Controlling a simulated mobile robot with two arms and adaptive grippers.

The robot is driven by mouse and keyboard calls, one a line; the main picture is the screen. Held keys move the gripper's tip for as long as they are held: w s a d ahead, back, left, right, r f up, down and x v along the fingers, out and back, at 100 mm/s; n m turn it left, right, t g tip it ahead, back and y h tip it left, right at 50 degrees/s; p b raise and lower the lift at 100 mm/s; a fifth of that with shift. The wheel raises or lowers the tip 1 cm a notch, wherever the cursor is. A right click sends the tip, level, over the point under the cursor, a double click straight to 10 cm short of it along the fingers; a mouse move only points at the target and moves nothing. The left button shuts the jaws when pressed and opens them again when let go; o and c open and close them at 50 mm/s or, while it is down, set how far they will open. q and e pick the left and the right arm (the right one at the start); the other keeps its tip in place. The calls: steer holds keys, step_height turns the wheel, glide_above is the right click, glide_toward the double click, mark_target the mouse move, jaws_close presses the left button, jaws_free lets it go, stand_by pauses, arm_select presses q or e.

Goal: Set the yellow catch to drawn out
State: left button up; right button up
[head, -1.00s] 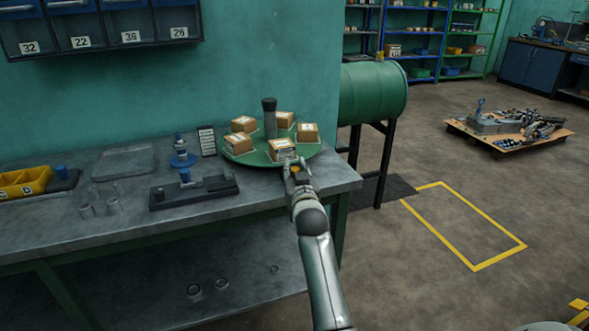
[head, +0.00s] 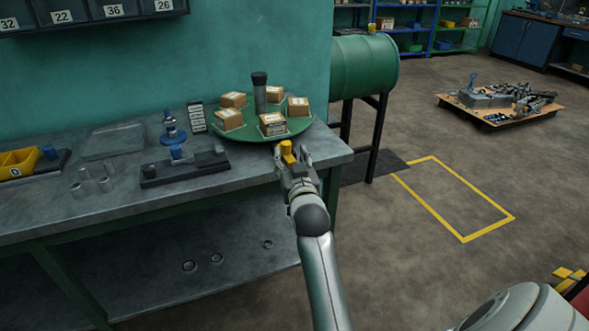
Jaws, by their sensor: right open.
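The yellow catch (head: 287,152) shows at the front rim of the round green turntable (head: 302,125), near the bench's front right edge. My right gripper (head: 292,154) is open, with a finger on either side of the catch. I cannot tell whether the fingers touch it. Its lower part is hidden by the gripper, so how far out it stands is not clear. Several small cardboard boxes (head: 273,124) and a dark grey post (head: 260,92) stand on the turntable. My left gripper is not in view.
The grey bench (head: 110,222) holds a dark fixture (head: 185,167), a blue-and-grey part (head: 172,128), small metal cylinders and a yellow bin (head: 18,160) on the left. Floor inside the yellow outline (head: 455,200) is clear.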

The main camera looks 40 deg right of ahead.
steer(key=v, duration=0.4)
steer(key=shift+s+a, duration=0.15)
steer(key=shift+s, duration=0.2)
steer(key=a+f+n+g+y+p, duration=0.15)
steer(key=a+f, duration=0.25)
steer(key=f, duration=0.8)
steer(key=a+f+n+g+y, duration=0.25)
steer(key=a+f, duration=0.25)
steer(key=f, duration=0.6)
steer(key=s+a+f+n+g+y, duration=0.15)
steer(key=s+f, duration=0.25)
steer(key=f, duration=0.4)
steer(key=s+a+f+m+g+y, duration=0.1)
steer(key=s+a+f, duration=0.25)
steer(key=f, duration=0.55)
steer(key=s+a+f+n+g+y+p, duration=0.1)
steer(key=s+f+g, duration=0.1)
steer(key=s+f, duration=0.7)
steer(key=s+a+f+n+g, duration=0.1)
steer(key=s+f+g, duration=0.2)
steer(key=s+f, duration=0.6)
steer(key=s+d+f+g, duration=0.1)
steer(key=s+f+g, duration=0.1)
steer(key=s, duration=1)
steer(key=s+d+f+g, duration=0.1)
steer(key=s+f+g, duration=0.1)
steer(key=s, duration=1)
steer(key=shift+n+p, duration=0.3)
steer(key=shift+n, duration=0.15)
